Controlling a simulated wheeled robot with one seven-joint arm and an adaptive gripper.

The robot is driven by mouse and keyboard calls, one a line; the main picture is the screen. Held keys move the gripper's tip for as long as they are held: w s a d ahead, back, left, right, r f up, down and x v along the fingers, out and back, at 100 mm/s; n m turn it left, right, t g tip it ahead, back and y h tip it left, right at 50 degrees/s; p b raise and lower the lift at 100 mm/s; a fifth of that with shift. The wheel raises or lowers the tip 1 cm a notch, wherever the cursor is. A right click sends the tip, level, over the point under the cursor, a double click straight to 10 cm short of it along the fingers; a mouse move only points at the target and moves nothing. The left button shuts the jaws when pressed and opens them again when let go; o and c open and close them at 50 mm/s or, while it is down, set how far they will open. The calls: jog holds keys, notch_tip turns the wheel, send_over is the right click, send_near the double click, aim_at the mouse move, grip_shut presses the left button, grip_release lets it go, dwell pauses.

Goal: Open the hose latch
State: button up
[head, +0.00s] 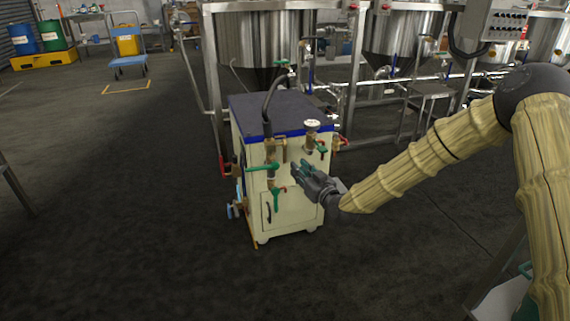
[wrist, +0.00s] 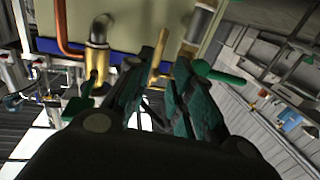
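A cream cabinet (head: 256,145) with a dark blue top stands on the floor in the head view. A black hose (head: 267,100) runs over its top to brass fittings (head: 270,150) on the front. A green lever (head: 262,167) sticks out beside these fittings. I cannot tell for sure which part is the hose latch. My gripper (head: 298,171) is in front of the cabinet, right of the green lever. In the wrist view my gripper (wrist: 170,60) has its dark green fingers apart, with a brass part (wrist: 158,58) showing between them; contact cannot be told.
A pressure gauge (head: 312,125) and another green handle (head: 321,149) sit at the cabinet's upper right. A lower green handle (head: 277,198) hangs below. Steel tanks (head: 262,38) on frames stand behind.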

aim_at(285, 153)
jog(key=shift+r+b+x, duration=0.1)
jog(key=shift+b+x, duration=0.85)
jog(key=shift+x, duration=1.8)
jog(key=shift+r+b+x, duration=0.15)
jog(key=shift+b+x, duration=0.8)
jog(key=shift+x, duration=1.8)
grip_shut()
